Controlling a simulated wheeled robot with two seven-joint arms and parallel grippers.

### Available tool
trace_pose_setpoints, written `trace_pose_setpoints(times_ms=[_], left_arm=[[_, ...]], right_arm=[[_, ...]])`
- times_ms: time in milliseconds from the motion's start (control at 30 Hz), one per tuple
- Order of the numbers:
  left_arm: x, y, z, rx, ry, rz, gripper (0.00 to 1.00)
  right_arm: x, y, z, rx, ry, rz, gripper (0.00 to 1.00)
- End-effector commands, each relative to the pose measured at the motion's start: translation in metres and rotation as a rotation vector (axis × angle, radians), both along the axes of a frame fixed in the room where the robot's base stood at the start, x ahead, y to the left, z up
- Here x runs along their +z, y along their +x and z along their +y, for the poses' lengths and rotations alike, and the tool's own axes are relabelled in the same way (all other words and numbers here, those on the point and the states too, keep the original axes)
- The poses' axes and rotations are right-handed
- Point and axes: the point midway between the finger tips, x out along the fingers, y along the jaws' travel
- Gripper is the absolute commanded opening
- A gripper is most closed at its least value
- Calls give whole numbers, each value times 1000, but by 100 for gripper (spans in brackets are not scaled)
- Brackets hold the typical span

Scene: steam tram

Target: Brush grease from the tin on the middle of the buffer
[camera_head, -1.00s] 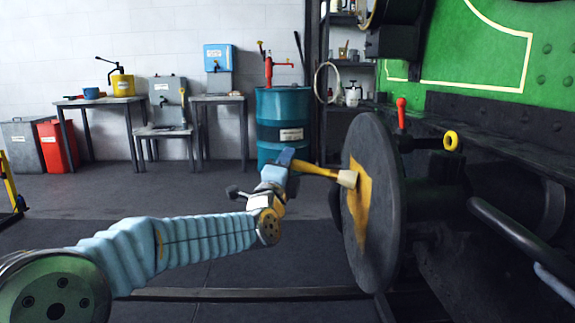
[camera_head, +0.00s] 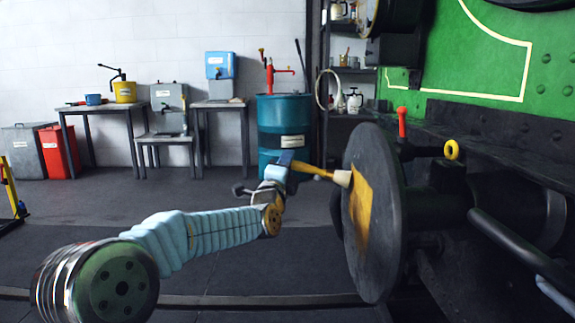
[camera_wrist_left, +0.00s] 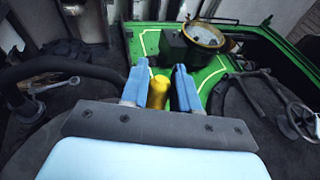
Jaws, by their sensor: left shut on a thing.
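The buffer (camera_head: 374,270) is a big dark round disc at the right in the head view. A patch of yellow grease (camera_head: 361,203) covers part of its face. My left gripper (camera_head: 291,164) is shut on the yellow handle of the brush (camera_head: 318,172). The brush points right, and its pale bristle end is at the upper edge of the grease patch, seemingly touching the face. In the left wrist view the handle (camera_wrist_left: 158,92) sits between the blue fingers. My right gripper is not in view. I cannot pick out the grease tin.
The green tram body (camera_head: 480,55) rises at the right, with a red-knobbed lever (camera_head: 402,122) and a yellow ring (camera_head: 451,149) behind the buffer. A teal drum (camera_head: 284,125) and tables (camera_head: 100,108) stand along the back wall.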

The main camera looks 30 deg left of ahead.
Motion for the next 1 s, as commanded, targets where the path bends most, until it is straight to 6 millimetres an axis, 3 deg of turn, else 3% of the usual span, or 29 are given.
trace_pose_setpoints(times_ms=[200,533,1000], left_arm=[[1,14,7,-1,1,-1,0],[0,14,8,-1,-1,0,0],[-2,-12,51,1,1,-2,0]], right_arm=[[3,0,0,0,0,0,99],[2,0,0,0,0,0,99],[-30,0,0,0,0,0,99]])
